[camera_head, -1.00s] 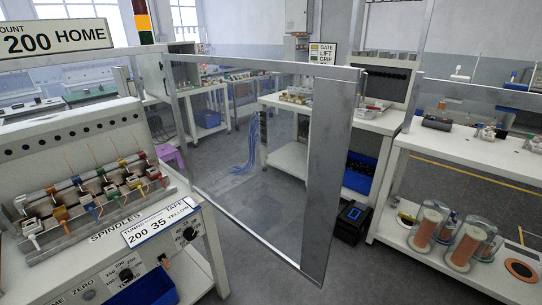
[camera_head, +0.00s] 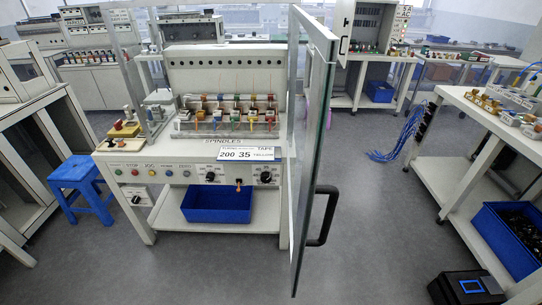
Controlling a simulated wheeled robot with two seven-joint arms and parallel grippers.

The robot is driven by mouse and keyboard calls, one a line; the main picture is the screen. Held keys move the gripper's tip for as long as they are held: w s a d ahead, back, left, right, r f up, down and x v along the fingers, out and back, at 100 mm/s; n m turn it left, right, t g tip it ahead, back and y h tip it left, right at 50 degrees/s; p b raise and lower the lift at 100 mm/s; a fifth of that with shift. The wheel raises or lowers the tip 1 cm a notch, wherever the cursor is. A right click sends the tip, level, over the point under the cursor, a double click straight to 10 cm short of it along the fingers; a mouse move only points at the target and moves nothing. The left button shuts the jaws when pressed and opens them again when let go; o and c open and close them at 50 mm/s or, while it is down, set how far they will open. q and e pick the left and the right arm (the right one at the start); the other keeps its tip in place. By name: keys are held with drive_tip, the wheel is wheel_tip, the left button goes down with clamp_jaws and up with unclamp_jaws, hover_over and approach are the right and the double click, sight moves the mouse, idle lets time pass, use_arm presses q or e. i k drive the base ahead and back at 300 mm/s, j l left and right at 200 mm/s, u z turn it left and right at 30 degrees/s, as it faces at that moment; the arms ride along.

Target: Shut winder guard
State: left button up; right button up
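The winder (camera_head: 225,75) stands in the middle of the head view, with a row of spindles (camera_head: 226,118) carrying coloured parts along its bed. Its guard (camera_head: 312,150) is a clear panel in a metal frame. It stands open, swung out toward me at the winder's right side and seen almost edge-on. A black handle (camera_head: 325,218) sticks out on the right of its lower part. The winder's front opening is uncovered. Neither of my grippers is in view.
A blue bin (camera_head: 217,203) sits on the shelf under the winder. A blue stool (camera_head: 85,185) stands left. A bench (camera_head: 465,150) with a blue crate (camera_head: 508,240) and a black box (camera_head: 468,288) are at right. The grey floor in front is clear.

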sight(327, 44)
drive_tip(key=i+l+u, duration=0.1)
drive_tip(key=l, duration=0.25)
drive_tip(key=i+l+u, duration=0.1)
drive_tip(key=i+l, duration=0.15)
drive_tip(key=i+l+u, duration=0.1)
drive_tip(key=l, duration=0.4)
